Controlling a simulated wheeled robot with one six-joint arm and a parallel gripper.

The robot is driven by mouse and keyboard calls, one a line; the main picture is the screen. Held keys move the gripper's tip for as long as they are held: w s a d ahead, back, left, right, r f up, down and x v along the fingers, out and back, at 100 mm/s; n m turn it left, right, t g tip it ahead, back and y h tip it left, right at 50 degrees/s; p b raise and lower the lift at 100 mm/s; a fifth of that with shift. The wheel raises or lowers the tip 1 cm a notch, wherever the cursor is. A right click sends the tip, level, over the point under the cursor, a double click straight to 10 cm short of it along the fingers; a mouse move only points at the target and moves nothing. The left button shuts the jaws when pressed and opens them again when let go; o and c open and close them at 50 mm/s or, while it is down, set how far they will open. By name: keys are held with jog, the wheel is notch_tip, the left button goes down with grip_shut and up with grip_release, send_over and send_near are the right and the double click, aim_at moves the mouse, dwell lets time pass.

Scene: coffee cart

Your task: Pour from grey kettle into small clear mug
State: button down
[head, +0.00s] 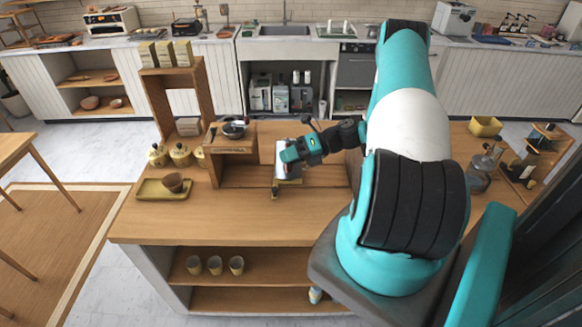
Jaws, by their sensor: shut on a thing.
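My gripper (291,153) is over the middle of the wooden cart, reached out to the left from my arm. It is shut on a pale grey thing (281,168), which looks like the grey kettle; the gripper hides much of it. A yellowish flat piece (291,182) shows just below the held thing; I cannot tell whether they touch. A small dark brown-yellow object (275,192) stands in front of it. I cannot make out the small clear mug; it may be hidden or too small to tell.
A tray (150,193) with a brown cup (173,182) lies at the left, near several yellow canisters (181,155). A dark bowl (233,129) sits on a wooden riser. Glassware (483,165) and a yellow bin (485,126) stand at the right. The cart's front left top is clear.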

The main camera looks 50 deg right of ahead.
jog(key=shift+r, duration=0.25)
dwell(0.3)
jog(key=shift+w+d+r, duration=0.15)
jog(key=shift+r, duration=0.1)
jog(key=shift+r+m+y, duration=0.1)
jog(key=shift+m+y, duration=0.2)
dwell(1.5)
jog(key=shift+s+a+f+n+b, duration=0.15)
jog(key=shift+f+n+b, duration=0.1)
jog(key=shift+f, duration=0.25)
jog(key=shift+s+a+f+n+b, duration=0.1)
jog(key=shift+f+n+b, duration=0.15)
jog(key=shift+f, duration=0.2)
notch_tip(320, 180, down, 10)
jog(key=n+t+h+b, duration=0.1)
jog(key=n+h+b, duration=0.2)
jog(key=b, duration=0.5)
jog(key=shift+s+a+f+n+t, duration=0.2)
jog(key=shift+a+f+n+t, duration=0.15)
jog(key=shift+n, duration=0.35)
dwell(0.3)
